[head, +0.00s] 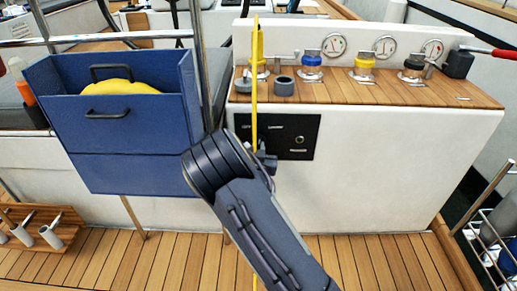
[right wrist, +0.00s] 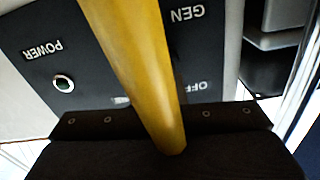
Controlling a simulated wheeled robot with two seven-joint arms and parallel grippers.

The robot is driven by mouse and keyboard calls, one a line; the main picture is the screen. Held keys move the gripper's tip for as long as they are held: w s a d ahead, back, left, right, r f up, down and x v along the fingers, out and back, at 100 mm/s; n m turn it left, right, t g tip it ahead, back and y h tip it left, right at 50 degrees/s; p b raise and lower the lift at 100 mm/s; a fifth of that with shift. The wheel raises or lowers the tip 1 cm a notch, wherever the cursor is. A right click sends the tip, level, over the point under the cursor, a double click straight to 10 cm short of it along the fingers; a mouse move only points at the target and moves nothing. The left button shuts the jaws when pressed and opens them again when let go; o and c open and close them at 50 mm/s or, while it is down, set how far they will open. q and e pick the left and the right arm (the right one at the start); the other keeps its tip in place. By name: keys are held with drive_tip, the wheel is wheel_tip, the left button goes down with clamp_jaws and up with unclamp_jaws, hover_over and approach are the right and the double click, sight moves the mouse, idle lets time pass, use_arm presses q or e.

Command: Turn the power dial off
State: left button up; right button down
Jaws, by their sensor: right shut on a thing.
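The black control panel (head: 290,150) is on the white console front below the wooden ledge. The right wrist view shows it upside down (right wrist: 95,72), with GEN, OFF and POWER labels. A round ringed fitting (right wrist: 63,84) sits by the POWER label. No dial shows clearly; the pole and gripper cover part of the panel. My right gripper (head: 263,161) is close in front of the panel's lower left. It appears shut on a long yellow pole (head: 255,100), which stands upright across the panel's left part. The pole also fills the middle of the right wrist view (right wrist: 140,65). My left gripper is out of view.
The wooden ledge (head: 400,92) bears blue (head: 311,59), yellow (head: 363,63) and black winch-like fittings. A blue bin (head: 130,140) holding something yellow stands left of the console. A metal rack (head: 495,235) is at lower right. The deck before the console is open.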

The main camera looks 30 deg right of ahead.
drive_tip(key=n, duration=0.5)
drive_tip(key=shift+n, duration=0.3)
drive_tip(key=shift+n+p, duration=0.5)
drive_tip(key=shift+n, duration=1.8)
drive_tip(key=c, duration=1.5)
unclamp_jaws()
drive_tip(key=p+v, duration=0.1)
drive_tip(key=v, duration=0.7)
drive_tip(key=shift+d, duration=0.1)
